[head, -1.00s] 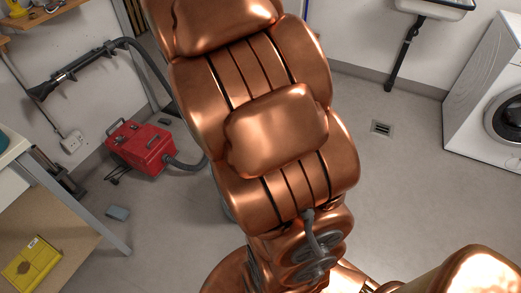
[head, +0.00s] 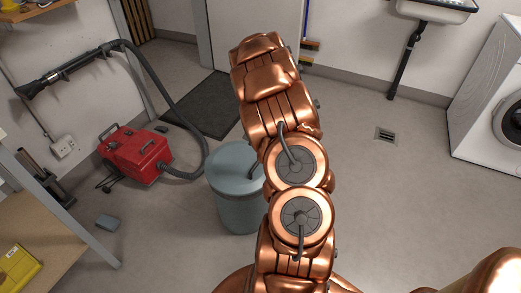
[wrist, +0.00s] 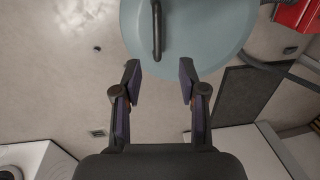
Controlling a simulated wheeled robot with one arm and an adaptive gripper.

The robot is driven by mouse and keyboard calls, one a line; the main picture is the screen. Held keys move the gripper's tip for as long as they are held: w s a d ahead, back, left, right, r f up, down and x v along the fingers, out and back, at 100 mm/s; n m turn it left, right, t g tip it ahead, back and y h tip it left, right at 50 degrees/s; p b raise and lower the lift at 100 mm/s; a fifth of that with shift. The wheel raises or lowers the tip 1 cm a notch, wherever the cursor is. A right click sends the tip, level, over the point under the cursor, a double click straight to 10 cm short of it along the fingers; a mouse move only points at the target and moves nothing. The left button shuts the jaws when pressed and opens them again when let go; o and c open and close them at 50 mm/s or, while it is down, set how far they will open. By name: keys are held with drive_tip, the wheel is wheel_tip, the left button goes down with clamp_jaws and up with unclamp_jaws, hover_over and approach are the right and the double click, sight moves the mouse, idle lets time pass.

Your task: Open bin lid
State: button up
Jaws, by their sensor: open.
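A grey-blue round bin (head: 238,212) stands on the floor, and its lid (head: 228,163) lies closed on top. My arm covers the bin's right side in the head view. In the wrist view the lid (wrist: 205,35) fills the top middle, with a dark bar handle (wrist: 157,32) across it. My gripper (wrist: 159,80) is open and empty. Its two fingers are spread just below the lid's rim in the picture, and the handle lines up with the gap between them. The handle is not between the fingers. My gripper is hidden in the head view.
A red vacuum (head: 136,153) with a hose stands left of the bin. A dark mat (head: 200,103) lies behind it by the door. A workbench (head: 45,235) is at the left and a washing machine (head: 492,105) at the right. The floor right of my arm is clear.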

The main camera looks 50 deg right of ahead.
sight(257, 163)
drive_tip(key=shift+w+d+f+b, duration=0.2)
drive_tip(key=shift+f+b, duration=0.3)
drive_tip(key=shift+f, duration=1.65)
drive_tip(key=shift+w+d+f+b, duration=0.1)
drive_tip(key=shift+w+f+b, duration=0.35)
drive_tip(key=shift+f, duration=1.75)
drive_tip(key=shift+w+d+f+b, duration=0.15)
drive_tip(key=shift+f+b, duration=0.4)
drive_tip(key=shift+f, duration=1.6)
drive_tip(key=c, duration=0.7)
drive_tip(key=shift+r, duration=0.1)
drive_tip(key=shift+w+r+p, duration=0.3)
drive_tip(key=shift+r+p, duration=0.05)
drive_tip(key=shift+r, duration=0.55)
drive_tip(key=shift+w+r+p, duration=0.3)
drive_tip(key=shift+r+p, duration=0.05)
drive_tip(key=shift+r, duration=0.5)
drive_tip(key=shift+a+r, duration=0.1)
drive_tip(key=shift+r, duration=0.05)
drive_tip(key=shift+w, duration=0.1)
